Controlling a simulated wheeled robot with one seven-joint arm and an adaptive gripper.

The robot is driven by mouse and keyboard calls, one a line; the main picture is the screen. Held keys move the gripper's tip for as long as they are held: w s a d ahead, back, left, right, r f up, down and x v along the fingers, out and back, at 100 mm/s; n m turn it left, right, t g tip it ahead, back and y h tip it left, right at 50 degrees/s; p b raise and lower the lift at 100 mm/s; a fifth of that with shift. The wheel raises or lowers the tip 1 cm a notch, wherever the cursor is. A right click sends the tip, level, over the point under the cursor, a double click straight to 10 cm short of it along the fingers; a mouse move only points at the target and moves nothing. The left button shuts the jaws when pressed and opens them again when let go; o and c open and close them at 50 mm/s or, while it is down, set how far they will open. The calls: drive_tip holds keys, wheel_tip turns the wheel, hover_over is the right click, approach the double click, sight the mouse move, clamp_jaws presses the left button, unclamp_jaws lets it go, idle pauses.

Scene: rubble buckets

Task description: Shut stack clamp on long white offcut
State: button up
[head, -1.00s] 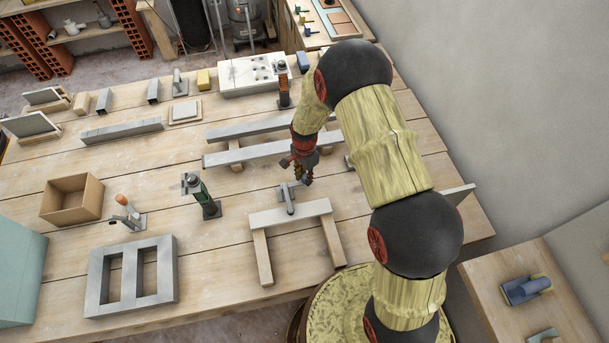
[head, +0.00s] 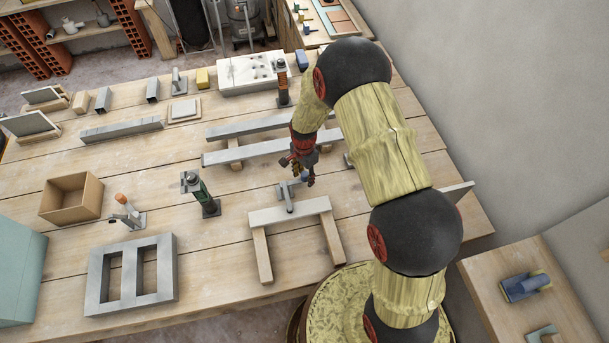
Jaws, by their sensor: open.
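A long white offcut (head: 265,217) lies across two wooden strips near the front edge of the workbench. A small grey clamp (head: 289,196) sits at the middle of its far side, with an arm reaching over towards the offcut. I cannot tell whether the clamp presses on it. My gripper (head: 299,179) is open and empty, pointing down just above and behind this clamp. Its fingers are small in view and partly overlap the clamp's far end, so I cannot tell whether they touch it.
Two long grey bars (head: 220,157) lie behind my gripper. A cardboard box (head: 52,203) and a grey two-hole block (head: 97,282) are further left.

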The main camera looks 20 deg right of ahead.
wheel_tip(320, 180, up, 12)
idle(0.6)
idle(0.5)
